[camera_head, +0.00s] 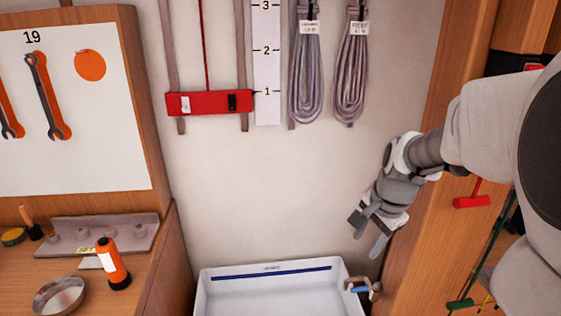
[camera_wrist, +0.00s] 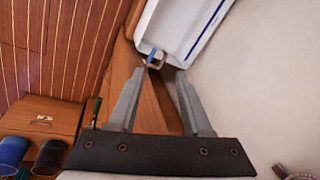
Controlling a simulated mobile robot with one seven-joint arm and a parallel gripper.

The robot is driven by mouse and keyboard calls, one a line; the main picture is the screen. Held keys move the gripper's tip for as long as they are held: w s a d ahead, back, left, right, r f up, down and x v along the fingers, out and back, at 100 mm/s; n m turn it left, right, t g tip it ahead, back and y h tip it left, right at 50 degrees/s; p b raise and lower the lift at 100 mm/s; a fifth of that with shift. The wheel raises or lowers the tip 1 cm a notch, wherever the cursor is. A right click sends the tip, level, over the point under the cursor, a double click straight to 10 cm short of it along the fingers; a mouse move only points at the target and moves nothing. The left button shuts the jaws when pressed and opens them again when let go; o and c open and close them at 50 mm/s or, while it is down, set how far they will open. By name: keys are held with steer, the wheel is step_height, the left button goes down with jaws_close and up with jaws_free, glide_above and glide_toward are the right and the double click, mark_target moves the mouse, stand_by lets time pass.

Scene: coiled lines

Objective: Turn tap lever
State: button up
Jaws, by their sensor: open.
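The tap (camera_head: 371,287) is at the right rim of the white basin, low in the head view, with a blue lever (camera_head: 360,289) on it. In the wrist view the tap (camera_wrist: 156,60) shows small beyond my fingertips, at the basin's edge, with a bit of blue on it. My gripper (camera_head: 367,231) is open and empty, above the tap and apart from it. In the wrist view its two fingers (camera_wrist: 159,73) are spread, with the tap seen between and beyond the tips. Whether the lever is turned is too small to tell.
The white basin (camera_head: 215,296) stands against the wall at the bottom. A wooden post (camera_head: 420,215) rises right of it. A workbench (camera_head: 140,283) with an orange flashlight (camera_head: 113,264) and metal bowl (camera_head: 58,297) is left. Coiled lines (camera_head: 306,80) hang above; the wall below is clear.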

mark_target(358, 288)
steer(key=w+d+f+m+b, duration=0.1)
steer(key=w+f, duration=0.1)
steer(key=f, duration=0.6)
steer(key=w+d+f+m+b, duration=0.1)
steer(key=w+d+f+m, duration=0.1)
steer(key=f, duration=0.7)
steer(key=w+d+f+m+g+b, duration=0.1)
steer(key=w+f, duration=0.3)
steer(key=f, duration=0.4)
steer(key=shift+d+f+m+b, duration=0.15)
steer(key=shift+d+m+b, duration=0.15)
steer(key=shift+d+b, duration=0.25)
steer(key=shift+a, duration=0.1)
steer(key=shift+s, duration=0.1)
jaws_close()
